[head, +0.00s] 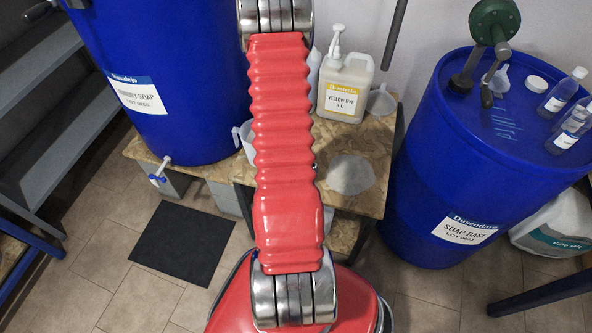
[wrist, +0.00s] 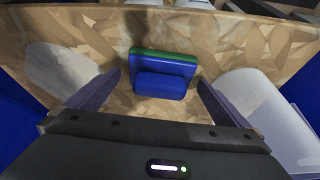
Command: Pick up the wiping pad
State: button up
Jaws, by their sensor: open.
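The wiping pad (wrist: 162,75) is a blue block with a green layer along its far edge. It lies on the chipboard top (wrist: 225,45) in the wrist view. My gripper (wrist: 159,83) is open, with one finger to the left of the pad and one to the right. Gaps show between the pad and both fingers, and nothing is held. How high the fingertips are above the board I cannot tell. In the head view my red arm covers the middle of the bench, and neither pad nor gripper shows there.
A pale round patch (wrist: 62,75) lies left of the pad, and a translucent white container (wrist: 265,115) stands close to the right finger. In the head view, a yellow-dye jug (head: 345,88) stands on the bench, with blue drums (head: 170,70) (head: 450,150) on both sides.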

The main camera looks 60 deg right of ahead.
dwell(0.5)
jog(key=c, duration=1.2)
jog(key=shift+o, duration=0.2)
jog(key=shift+r, duration=0.15)
notch_tip(320, 180, up, 28)
dwell(1.4)
dwell(0.5)
